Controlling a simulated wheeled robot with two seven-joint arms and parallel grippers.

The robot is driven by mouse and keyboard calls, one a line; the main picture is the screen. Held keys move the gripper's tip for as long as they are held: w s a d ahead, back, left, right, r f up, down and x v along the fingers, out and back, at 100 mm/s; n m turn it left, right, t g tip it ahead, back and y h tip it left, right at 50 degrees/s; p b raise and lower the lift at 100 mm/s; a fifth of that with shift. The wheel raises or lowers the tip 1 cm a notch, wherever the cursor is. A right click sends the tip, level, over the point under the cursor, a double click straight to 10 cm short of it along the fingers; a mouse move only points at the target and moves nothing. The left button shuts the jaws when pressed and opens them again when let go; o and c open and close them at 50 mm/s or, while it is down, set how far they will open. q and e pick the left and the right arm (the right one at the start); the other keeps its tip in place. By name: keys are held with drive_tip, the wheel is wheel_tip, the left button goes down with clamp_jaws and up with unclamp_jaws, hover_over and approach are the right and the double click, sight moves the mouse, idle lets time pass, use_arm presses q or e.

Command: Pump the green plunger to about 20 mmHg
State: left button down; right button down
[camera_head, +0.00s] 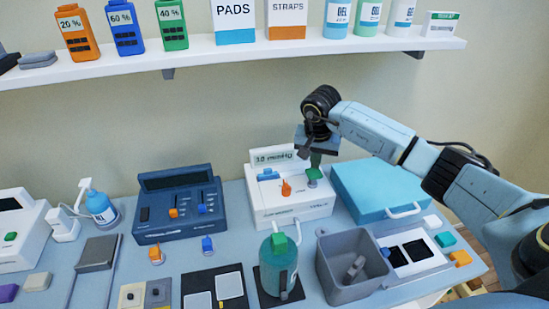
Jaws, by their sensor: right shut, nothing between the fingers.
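The white pump unit (285,207) stands on the table against the wall, with a small mmHg display (272,158) on top whose number is too small to read surely. The green plunger (314,174) is at the right of its sloped face, beside an orange lever (286,188) and a blue part (268,174). My right gripper (307,152) is shut and empty, pointing down just above the green plunger. I cannot tell whether its tips touch the plunger. My left gripper is not in view.
A blue case (378,186) lies close at the right, under my right arm. A teal bottle with a green top (279,262) and a grey bin (351,268) stand in front. A dark blue console (181,205) is at left. A shelf (228,48) with bottles and boxes runs above.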

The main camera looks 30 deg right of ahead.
sight(314, 172)
drive_tip(key=shift+f+b, duration=1.65)
drive_tip(key=shift+f, duration=0.55)
drive_tip(key=shift+r+p, duration=1.4)
drive_tip(key=shift+r, duration=0.85)
drive_tip(key=shift+r+p, duration=1.7)
drive_tip(key=shift+r, duration=0.85)
drive_tip(key=shift+f, duration=0.1)
